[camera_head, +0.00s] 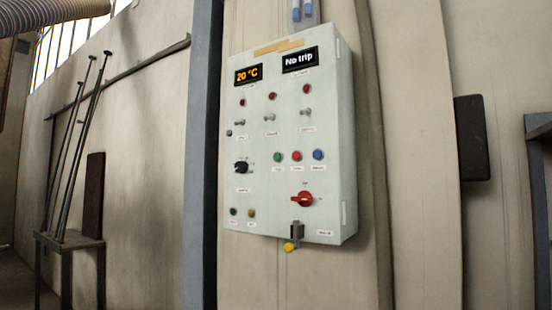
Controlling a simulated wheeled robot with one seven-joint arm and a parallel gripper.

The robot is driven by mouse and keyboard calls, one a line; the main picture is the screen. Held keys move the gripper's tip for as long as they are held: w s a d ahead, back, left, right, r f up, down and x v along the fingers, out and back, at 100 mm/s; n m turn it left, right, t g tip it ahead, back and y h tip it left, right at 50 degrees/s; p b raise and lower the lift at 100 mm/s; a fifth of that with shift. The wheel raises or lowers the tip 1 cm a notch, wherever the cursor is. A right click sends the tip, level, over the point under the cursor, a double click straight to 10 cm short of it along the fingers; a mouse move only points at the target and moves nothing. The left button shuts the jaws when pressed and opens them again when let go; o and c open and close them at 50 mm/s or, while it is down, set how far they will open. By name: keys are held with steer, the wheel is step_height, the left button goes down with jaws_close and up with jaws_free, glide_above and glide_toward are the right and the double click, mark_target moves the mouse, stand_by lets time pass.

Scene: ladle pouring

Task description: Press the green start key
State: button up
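A pale grey control panel (270,185) hangs on the wall in the middle of the head view, seen at a slant. A green key (277,157) sits at the left of a row of three, beside a red key (297,156) and a blue key (318,155). A smaller dark green round part (234,211) is at the lower left of the panel. The labels under the keys are too small to read. One display (249,74) reads 20 °C and another (300,60) reads No trip. My gripper is not in view.
The panel also carries a black knob (241,168), a red rotary switch (304,199), toggle switches (306,112) and red lamps. A yellow round part (289,247) hangs below it. Long-handled tools (80,150) lean over a stand (68,241) at left.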

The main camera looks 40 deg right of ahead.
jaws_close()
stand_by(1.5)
